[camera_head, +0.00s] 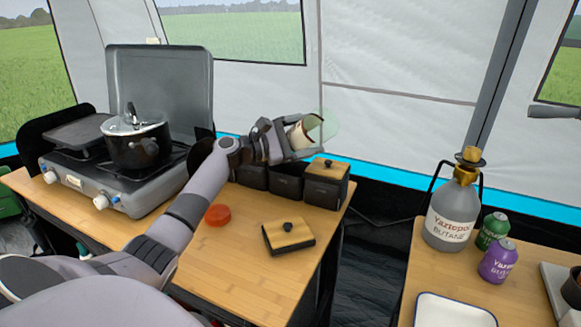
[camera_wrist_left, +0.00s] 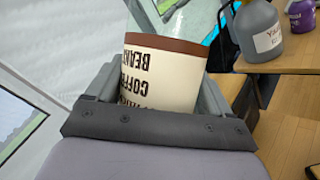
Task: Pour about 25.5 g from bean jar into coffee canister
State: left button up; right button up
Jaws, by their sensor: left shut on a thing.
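The bean jar (camera_head: 299,136) has a cream label and a clear, faintly green part at its right end. In the left wrist view the label of the jar (camera_wrist_left: 165,75) reads COFFEE BEANS upside down, with a brown band along the top. My left gripper (camera_head: 291,143) is shut around the jar and holds it tilted above the dark canisters. These stand in a row at the table's back: left (camera_head: 252,177), middle (camera_head: 287,186) and right (camera_head: 324,190). The right one wears a wooden lid. I cannot read which is coffee, nor see beans falling. My right gripper is not in view.
A loose wooden lid with a black knob (camera_head: 288,236) and an orange-red lid (camera_head: 217,214) lie on the table (camera_head: 225,270). A stove (camera_head: 85,185) with a pot (camera_head: 138,147) stands left. A butane bottle (camera_head: 450,222) and two cans stand on the right table.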

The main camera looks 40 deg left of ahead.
aim_at(318, 145)
pick_arm(q)
jog(key=shift+r, duration=0.2)
jog(key=shift+d+r+m+g+p, duration=0.5)
jog(key=shift+d+r+m+p, duration=0.4)
jog(key=shift+p, duration=0.35)
jog(key=d+m, duration=0.1)
jog(key=f+m+g+y, duration=0.1)
jog(key=m, duration=0.1)
jog(key=shift+s+d+f, duration=0.1)
jog(key=shift+d+f, duration=0.1)
jog(key=shift+d, duration=0.15)
jog(key=shift+f, duration=0.25)
jog(key=shift+d+m, duration=0.1)
jog(key=shift+m, duration=0.2)
